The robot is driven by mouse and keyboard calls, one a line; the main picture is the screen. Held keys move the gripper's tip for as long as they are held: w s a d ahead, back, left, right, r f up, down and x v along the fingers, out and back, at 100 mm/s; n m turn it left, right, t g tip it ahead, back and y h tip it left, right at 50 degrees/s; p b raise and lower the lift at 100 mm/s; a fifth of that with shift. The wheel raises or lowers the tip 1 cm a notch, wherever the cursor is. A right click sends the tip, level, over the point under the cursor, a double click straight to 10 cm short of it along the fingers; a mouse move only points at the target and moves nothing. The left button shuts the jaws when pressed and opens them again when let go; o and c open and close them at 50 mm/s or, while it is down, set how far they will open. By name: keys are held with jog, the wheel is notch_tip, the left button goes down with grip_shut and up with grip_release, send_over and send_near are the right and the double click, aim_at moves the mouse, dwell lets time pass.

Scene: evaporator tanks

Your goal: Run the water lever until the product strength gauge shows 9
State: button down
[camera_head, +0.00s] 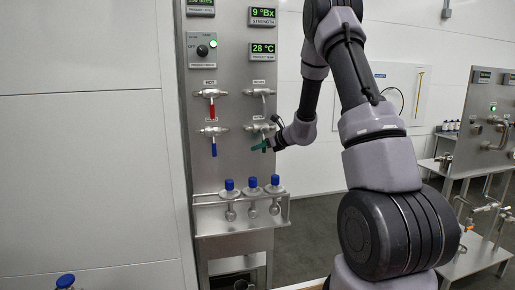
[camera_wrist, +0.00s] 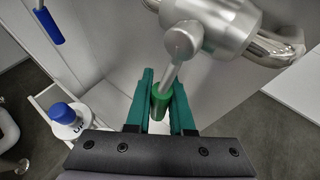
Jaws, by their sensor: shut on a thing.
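The strength gauge (camera_head: 263,17) on the steel panel reads 9 °Bx. My gripper (camera_head: 268,145) is at the lower right valve of the panel. In the wrist view, the green fingers of my gripper (camera_wrist: 161,92) are shut on a green-handled lever (camera_wrist: 162,101), one finger on each side of its grip. The lever's metal stem runs up to a steel valve body (camera_wrist: 215,25). In the head view, the lever is mostly hidden by the gripper. The label above this valve is too small to read.
A red lever (camera_head: 212,110) and a blue lever (camera_head: 214,148) hang down at the panel's left. A temperature gauge (camera_head: 263,49) reads 28 °C. Blue-capped bottles stand on a rack (camera_head: 240,198) below. A second panel (camera_head: 484,120) stands at the right.

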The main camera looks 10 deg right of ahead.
jog(key=shift+d, duration=0.1)
jog(key=c, duration=0.8)
grip_release()
jog(key=shift+s, duration=0.1)
jog(key=v, duration=1)
jog(key=shift+s+d+r, duration=0.15)
jog(key=shift+s+r, duration=0.05)
jog(key=shift+s, duration=0.05)
